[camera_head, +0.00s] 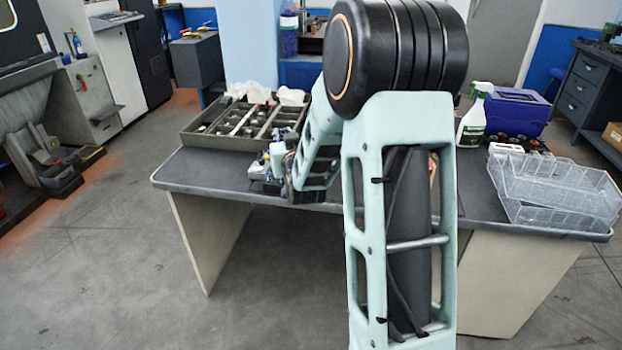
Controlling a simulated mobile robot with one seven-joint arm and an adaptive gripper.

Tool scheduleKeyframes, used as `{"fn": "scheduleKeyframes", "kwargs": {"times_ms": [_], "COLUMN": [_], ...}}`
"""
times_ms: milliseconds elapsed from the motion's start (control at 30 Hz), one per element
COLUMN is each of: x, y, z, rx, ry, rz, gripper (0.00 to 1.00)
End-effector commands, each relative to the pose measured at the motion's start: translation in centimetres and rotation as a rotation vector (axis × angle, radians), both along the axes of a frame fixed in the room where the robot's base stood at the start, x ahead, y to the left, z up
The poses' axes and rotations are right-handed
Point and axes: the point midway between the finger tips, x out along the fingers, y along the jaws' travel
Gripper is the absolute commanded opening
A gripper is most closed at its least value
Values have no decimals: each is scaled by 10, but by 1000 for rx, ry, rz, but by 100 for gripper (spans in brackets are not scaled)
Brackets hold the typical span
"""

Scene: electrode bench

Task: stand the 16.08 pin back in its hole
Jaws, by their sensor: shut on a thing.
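My arm rises in front of the bench and bends down to the left from its black elbow. Its lower end is over the front left part of the bench top. My gripper's fingers cannot be made out there; my own arm covers that spot. The 16.08 pin and its hole cannot be picked out in this view. A small cluster of grey, white and blue parts (266,166) is on the bench right beside the arm's lower end. It is too small to tell what each part is.
A divided tray (196,139) with small parts and white cloths lies at the bench's back left. On the right are a spray bottle (472,118), a purple-blue box (520,112) and clear plastic bins (560,190). The front left bench top (205,172) is bare.

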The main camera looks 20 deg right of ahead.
Motion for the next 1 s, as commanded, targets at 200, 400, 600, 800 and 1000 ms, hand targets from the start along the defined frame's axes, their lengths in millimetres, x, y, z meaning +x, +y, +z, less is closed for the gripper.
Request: {"fn": "scheduleKeyframes", "kwargs": {"times_ms": [200,400,600,800,1000], "x": [12,18,20,20,20], "y": [-41,-70,-84,-87,-87], "z": [-63,-94,-105,-111,-127], "rx": [-10,-19,-25,-26,-26], "ry": [-61,-107,-129,-132,-131], "rz": [-61,-105,-127,-131,-131], "gripper": [0,0,0,0,0]}}
